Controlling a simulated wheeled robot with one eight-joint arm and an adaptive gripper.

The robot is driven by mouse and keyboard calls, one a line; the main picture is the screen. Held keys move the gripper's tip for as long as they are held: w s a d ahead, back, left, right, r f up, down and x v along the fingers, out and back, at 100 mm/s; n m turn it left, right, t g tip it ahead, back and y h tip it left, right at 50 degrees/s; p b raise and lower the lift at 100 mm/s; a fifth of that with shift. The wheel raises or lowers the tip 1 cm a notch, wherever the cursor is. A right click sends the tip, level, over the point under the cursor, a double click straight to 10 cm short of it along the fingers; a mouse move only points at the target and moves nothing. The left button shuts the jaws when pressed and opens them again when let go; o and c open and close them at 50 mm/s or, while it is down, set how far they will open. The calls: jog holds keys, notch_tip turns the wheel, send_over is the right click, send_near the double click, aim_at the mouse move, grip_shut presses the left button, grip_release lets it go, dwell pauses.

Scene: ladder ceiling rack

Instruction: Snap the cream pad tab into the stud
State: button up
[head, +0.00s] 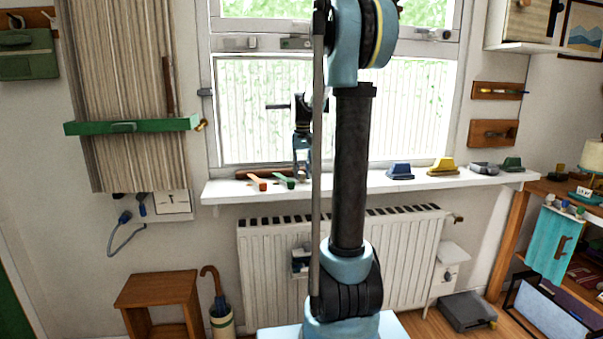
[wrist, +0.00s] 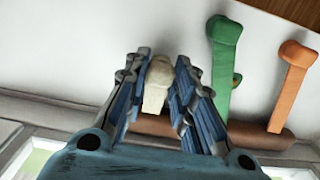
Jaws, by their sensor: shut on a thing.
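The cream pad tab (wrist: 157,82) is between the two blue fingers of my gripper (wrist: 156,75) in the wrist view. The fingers are shut on its sides, and its rounded end shows between the fingertips. In the head view my gripper (head: 302,168) points down at the white window sill, just right of the green tab; the cream tab is not clear there. I cannot make out the stud for the cream tab with certainty.
A green tab (wrist: 224,60) and an orange tab (wrist: 292,85) lie to the right of my gripper in the wrist view, reaching a brown bar (wrist: 262,136). On the sill (head: 350,184), blue (head: 400,171) and yellow (head: 443,167) blocks stand farther right.

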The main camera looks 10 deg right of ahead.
jog(key=shift+f, duration=0.35)
jog(key=o, duration=1)
jog(key=shift+o, duration=0.2)
notch_tip(320, 180, up, 11)
jog(key=s+f, duration=0.2)
jog(key=s, duration=0.7)
jog(key=s+f+t, duration=0.2)
jog(key=s+f, duration=2.1)
jog(key=s, duration=0.2)
jog(key=shift+s, duration=0.3)
